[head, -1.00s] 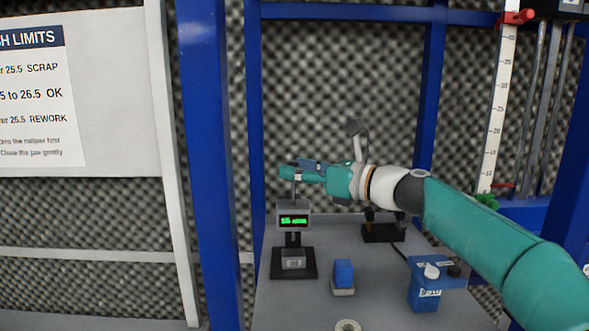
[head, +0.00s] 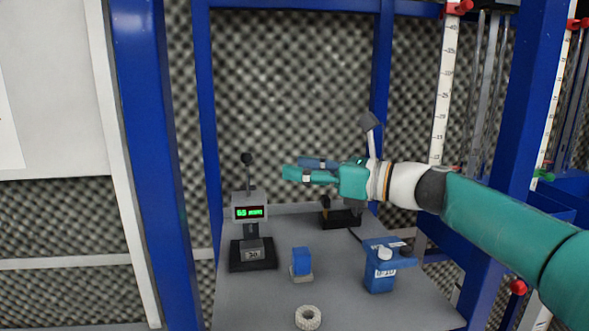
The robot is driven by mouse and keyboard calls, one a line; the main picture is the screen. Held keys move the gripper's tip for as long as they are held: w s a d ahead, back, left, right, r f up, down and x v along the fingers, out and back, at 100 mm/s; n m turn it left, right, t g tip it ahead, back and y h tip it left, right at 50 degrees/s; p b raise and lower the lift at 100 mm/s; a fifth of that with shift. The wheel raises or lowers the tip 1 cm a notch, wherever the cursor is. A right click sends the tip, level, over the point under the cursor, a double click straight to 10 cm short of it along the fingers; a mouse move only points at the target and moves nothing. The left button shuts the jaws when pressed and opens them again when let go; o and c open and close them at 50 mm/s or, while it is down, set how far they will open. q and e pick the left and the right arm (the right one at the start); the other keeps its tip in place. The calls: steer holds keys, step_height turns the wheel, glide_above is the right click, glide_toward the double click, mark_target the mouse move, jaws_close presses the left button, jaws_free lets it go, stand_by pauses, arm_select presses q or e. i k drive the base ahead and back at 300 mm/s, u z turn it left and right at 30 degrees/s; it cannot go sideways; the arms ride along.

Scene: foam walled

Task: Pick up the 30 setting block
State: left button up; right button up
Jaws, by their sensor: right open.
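The 30 setting block (head: 253,254) is a small grey block marked "30". It sits on the black base of a gauge stand (head: 238,262), under the gauge's lit green display (head: 249,212). My right gripper (head: 284,174) is teal, open and empty. It shows above and to the right of the gauge, apart from the block, at about the height of the gauge's black knob (head: 247,158). My left gripper is not in view.
On the grey table (head: 262,305) are a blue block on a light base (head: 301,263), a pale ribbed ring (head: 308,317) and a blue labelled holder (head: 380,277). A dark stand (head: 342,219) is behind. Blue posts (head: 146,160) frame the table.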

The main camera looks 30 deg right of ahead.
mark_target(253, 249)
steer(key=k, duration=1)
